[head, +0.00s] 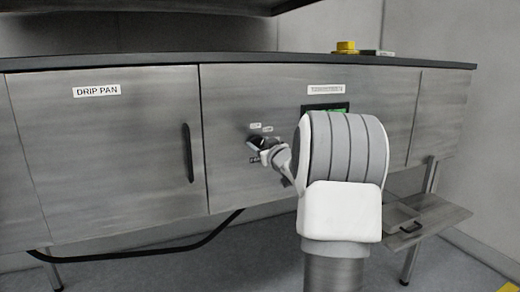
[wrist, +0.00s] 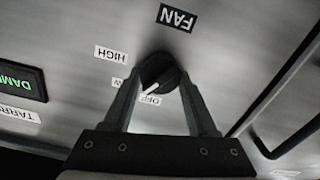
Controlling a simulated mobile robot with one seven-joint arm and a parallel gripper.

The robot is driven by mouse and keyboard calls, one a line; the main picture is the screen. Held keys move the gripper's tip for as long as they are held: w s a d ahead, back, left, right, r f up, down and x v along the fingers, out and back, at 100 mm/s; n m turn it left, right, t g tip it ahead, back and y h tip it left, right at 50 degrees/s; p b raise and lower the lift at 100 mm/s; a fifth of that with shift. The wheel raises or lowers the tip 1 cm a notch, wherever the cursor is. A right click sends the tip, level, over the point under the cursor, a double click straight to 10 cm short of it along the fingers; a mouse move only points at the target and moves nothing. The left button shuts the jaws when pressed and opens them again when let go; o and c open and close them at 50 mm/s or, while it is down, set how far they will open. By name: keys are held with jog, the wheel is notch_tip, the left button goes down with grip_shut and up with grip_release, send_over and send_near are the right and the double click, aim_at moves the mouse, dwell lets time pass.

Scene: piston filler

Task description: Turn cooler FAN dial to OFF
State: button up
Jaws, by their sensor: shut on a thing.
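The black FAN dial (wrist: 163,72) is on the grey metal panel in the wrist view, which shows the panel upside down. My gripper (wrist: 160,80) is shut on it, one finger on each side. The dial's white pointer mark (wrist: 150,90) points down-left in the picture, close to the OFF label (wrist: 150,99). The LOW label (wrist: 117,83) is partly hidden by a finger, and the HIGH label (wrist: 110,53) is clear. In the head view my gripper (head: 264,146) is at the dial on the cabinet front, and the dial is mostly hidden.
A DRIP PAN door (head: 100,150) with a black vertical handle (head: 187,153) is left of the dial. A green display (head: 325,108) is partly behind my arm. A yellow item (head: 345,47) sits on the counter. A low shelf (head: 430,217) stands at the right.

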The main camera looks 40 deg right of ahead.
jog(key=n+b, duration=0.1)
jog(key=n, duration=0.1)
jog(key=n+b, duration=0.2)
jog(key=shift+a+f, duration=0.1)
jog(key=shift+f, duration=0.1)
jog(key=shift+n+b, duration=0.85)
jog(key=shift+n, duration=0.45)
jog(key=shift+r, duration=0.1)
jog(key=o, duration=1.4)
jog(key=shift+c, duration=0.2)
jog(key=v, duration=1.7)
jog(key=shift+s, duration=0.2)
